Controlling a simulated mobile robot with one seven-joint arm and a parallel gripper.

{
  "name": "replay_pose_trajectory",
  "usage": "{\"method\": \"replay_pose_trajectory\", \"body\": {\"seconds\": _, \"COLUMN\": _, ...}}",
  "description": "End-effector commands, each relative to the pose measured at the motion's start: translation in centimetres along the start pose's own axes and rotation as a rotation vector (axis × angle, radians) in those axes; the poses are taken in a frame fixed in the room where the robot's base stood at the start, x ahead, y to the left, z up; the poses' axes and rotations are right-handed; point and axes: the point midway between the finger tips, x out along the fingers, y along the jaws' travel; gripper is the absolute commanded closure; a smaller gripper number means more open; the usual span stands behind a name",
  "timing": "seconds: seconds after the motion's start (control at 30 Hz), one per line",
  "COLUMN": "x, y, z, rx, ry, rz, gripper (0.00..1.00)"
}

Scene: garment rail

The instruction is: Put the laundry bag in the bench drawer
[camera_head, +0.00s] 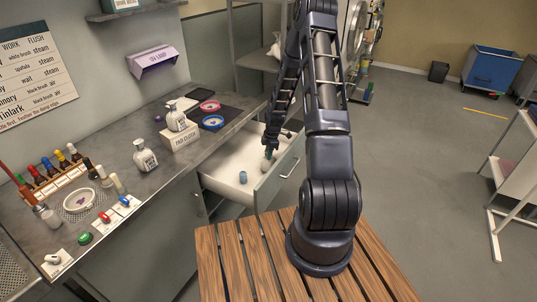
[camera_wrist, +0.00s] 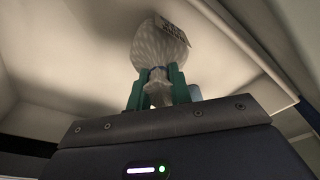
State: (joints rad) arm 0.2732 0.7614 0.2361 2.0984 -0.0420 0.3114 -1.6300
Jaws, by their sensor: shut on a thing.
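The laundry bag (camera_wrist: 160,45) is a pale, mesh-like bag with a blue tie at its neck and a printed label. My gripper (camera_wrist: 158,88) is shut on the bag's gathered neck, between its green fingers. In the head view my gripper (camera_head: 267,155) is over the open bench drawer (camera_head: 277,182), inside its walls. The bag is hard to make out there against the drawer's pale interior. I cannot tell whether the bag touches the drawer floor.
A small blue cylinder (camera_head: 243,177) stands in the drawer, left of my gripper. The bench top (camera_head: 120,180) beside it holds bottles (camera_head: 145,157), a white box (camera_head: 180,137) and round dishes (camera_head: 212,122). The rest of the drawer floor looks clear.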

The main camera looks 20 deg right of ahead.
Motion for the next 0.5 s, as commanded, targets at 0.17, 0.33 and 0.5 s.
{"method": "replay_pose_trajectory", "body": {"seconds": 0.17, "x": -0.05, "y": 0.03, "z": 0.00, "rx": 0.000, "ry": 0.000, "rz": 0.001, "gripper": 1.00}}
{"method": "replay_pose_trajectory", "body": {"seconds": 0.33, "x": 0.16, "y": 0.03, "z": 0.04, "rx": 0.000, "ry": 0.000, "rz": 0.001, "gripper": 0.70}}
{"method": "replay_pose_trajectory", "body": {"seconds": 0.5, "x": 0.16, "y": 0.02, "z": 0.04, "rx": 0.000, "ry": 0.000, "rz": 0.000, "gripper": 0.58}}
